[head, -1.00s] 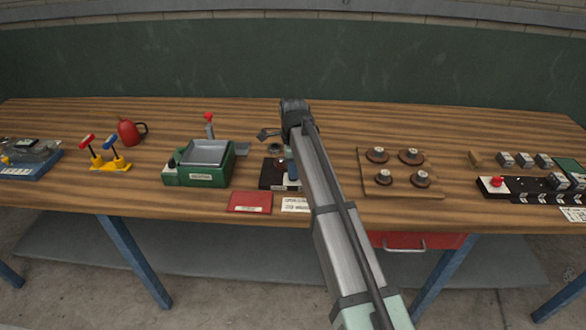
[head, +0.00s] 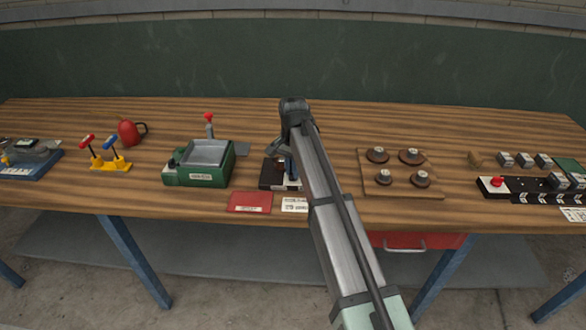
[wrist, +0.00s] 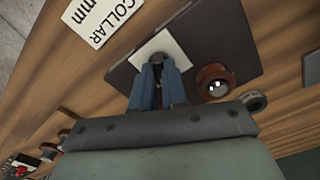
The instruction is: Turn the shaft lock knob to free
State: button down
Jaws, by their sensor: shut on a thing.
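The shaft lock knob (wrist: 157,58) is a small dark piece over a white square plate (wrist: 172,41) on a dark base (wrist: 215,30) in the wrist view. My gripper (wrist: 159,68) has its two blue fingers close together, shut on the knob, which they largely hide. Which way the knob points cannot be told. In the head view the base (head: 272,183) stands mid-table, partly hidden behind my arm, with my gripper (head: 289,168) over it. A brown round collar with a bright centre (wrist: 215,82) sits on the base beside the fingers.
A grey ring (wrist: 254,100) lies close to the base. A green box with a tray top (head: 200,174) stands left, a red card (head: 250,202) and white label card (head: 295,205) in front. A board with several round parts (head: 400,190) lies right. Bare wood lies behind.

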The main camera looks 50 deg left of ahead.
jog(key=n, duration=0.5)
jog(key=shift+n, duration=0.4)
dwell(0.3)
jog(key=c, duration=1.2)
grip_release()
jog(key=shift+o, duration=0.2)
notch_tip(320, 180, up, 14)
jog(key=shift+f, duration=0.1)
